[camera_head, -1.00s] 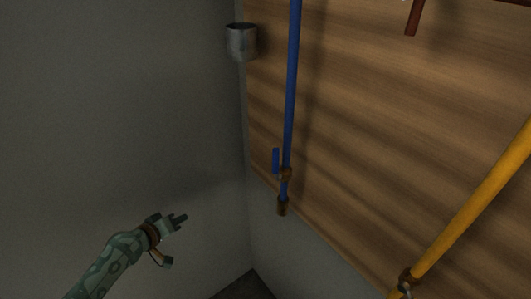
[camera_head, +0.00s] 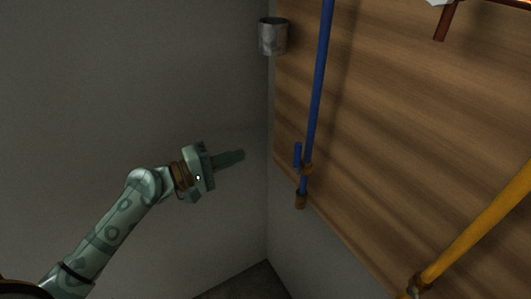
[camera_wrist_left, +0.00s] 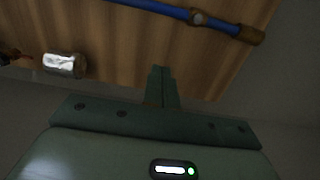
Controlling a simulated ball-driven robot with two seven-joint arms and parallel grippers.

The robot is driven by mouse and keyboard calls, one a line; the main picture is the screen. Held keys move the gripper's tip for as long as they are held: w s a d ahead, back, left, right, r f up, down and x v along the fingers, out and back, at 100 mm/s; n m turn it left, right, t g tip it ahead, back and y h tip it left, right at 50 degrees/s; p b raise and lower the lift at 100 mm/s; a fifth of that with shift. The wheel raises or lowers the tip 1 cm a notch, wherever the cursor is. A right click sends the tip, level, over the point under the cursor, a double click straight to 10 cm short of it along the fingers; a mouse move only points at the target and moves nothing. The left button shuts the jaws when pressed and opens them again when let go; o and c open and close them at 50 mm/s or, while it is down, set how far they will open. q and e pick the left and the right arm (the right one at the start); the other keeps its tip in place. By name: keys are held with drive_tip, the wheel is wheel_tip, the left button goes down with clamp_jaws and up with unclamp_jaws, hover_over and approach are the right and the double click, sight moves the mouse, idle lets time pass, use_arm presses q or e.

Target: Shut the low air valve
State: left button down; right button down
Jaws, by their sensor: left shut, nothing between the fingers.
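The low air valve is on the blue pipe (camera_head: 318,85) that runs down the wooden panel. Its blue handle (camera_head: 297,155) stands upright beside the pipe, above a brass fitting (camera_head: 300,200) at the pipe's lower end. My left gripper (camera_head: 240,155) is shut and empty, to the left of the handle and apart from it, with its fingers pointing right. In the left wrist view the closed fingers (camera_wrist_left: 161,75) point at the wooden panel, and the blue pipe (camera_wrist_left: 160,7) crosses the top with its brass end at the right. My right gripper is not in view.
A thick yellow pipe (camera_head: 480,225) runs along the lower right of the panel. A metal cup (camera_head: 273,37) is fixed near the panel's upper left edge and also shows in the left wrist view (camera_wrist_left: 64,65). A grey wall (camera_head: 120,90) stands at the left.

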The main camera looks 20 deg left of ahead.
sight(298, 158)
use_arm(q)
drive_tip(key=w+d+p, duration=0.4)
drive_tip(key=w+d, duration=0.1)
drive_tip(key=d, duration=0.4)
drive_tip(key=shift+w+d+p, duration=0.2)
drive_tip(key=shift+d+p, duration=0.15)
drive_tip(key=shift+d, duration=0.05)
